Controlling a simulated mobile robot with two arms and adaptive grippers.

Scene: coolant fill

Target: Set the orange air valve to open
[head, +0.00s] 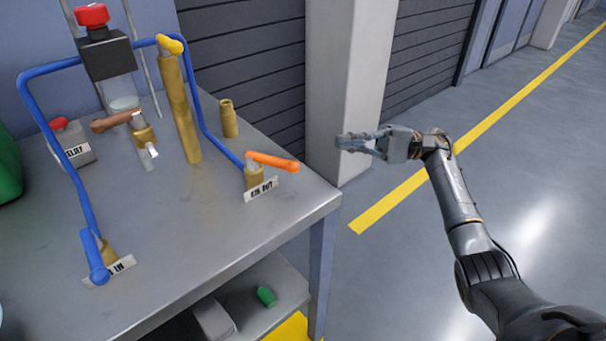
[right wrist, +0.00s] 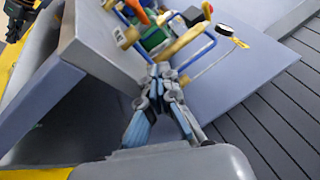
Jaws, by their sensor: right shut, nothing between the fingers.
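The orange air valve handle (head: 272,161) sits on a short brass stem at the right side of the grey bench top, by a white label ending in "OUT" (head: 260,190). The handle points right, toward the bench edge. My right gripper (head: 345,142) is off the bench's right side, in front of the pale pillar. It is shut, empty and apart from the handle. My left gripper is in neither view.
A blue handle (head: 95,257) stands at the bench's front left. A tall brass post with a yellow handle (head: 170,45), a brown handle (head: 115,122), a short brass fitting (head: 228,118) and blue tubing (head: 76,195) stand on the bench. The floor to the right is clear.

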